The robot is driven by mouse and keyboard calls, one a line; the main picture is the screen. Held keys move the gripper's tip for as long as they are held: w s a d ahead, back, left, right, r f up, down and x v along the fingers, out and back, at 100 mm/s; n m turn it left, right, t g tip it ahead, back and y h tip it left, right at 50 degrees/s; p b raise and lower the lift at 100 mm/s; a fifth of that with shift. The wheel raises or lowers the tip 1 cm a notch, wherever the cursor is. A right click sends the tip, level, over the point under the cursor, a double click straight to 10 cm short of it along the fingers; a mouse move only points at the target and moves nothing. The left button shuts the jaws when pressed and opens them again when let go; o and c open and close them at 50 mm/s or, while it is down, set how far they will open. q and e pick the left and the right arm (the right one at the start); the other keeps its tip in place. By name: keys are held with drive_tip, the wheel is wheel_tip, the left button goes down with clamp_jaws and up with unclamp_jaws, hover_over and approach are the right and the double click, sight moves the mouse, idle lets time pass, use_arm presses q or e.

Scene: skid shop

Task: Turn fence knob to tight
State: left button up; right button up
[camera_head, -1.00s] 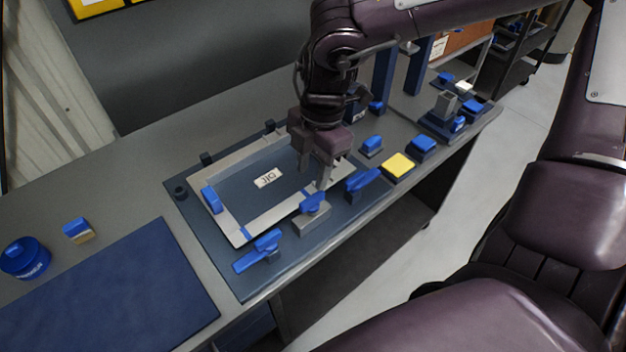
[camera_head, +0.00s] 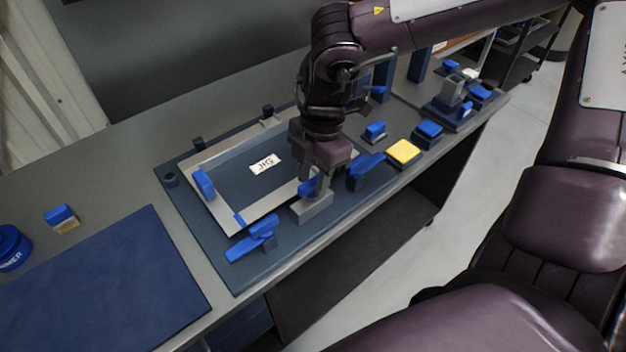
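A blue knob (camera_head: 306,188) sits on a grey block (camera_head: 312,207) at the front middle of the jig plate. It fits the fence knob, though no label on it can be read. My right gripper (camera_head: 318,190) points down right at this knob, with its fingers in front of and beside it. The fingers hide part of the knob, so its angle and whether they grip it cannot be told. My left gripper is not in view.
Blue clamp levers flank the knob at left (camera_head: 254,239) and right (camera_head: 365,168). A yellow-topped block (camera_head: 403,152) stands farther right. A frame with a JIG label (camera_head: 265,164) lies behind. A blue mat (camera_head: 110,285) lies left.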

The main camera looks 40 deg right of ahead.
clamp_jaws()
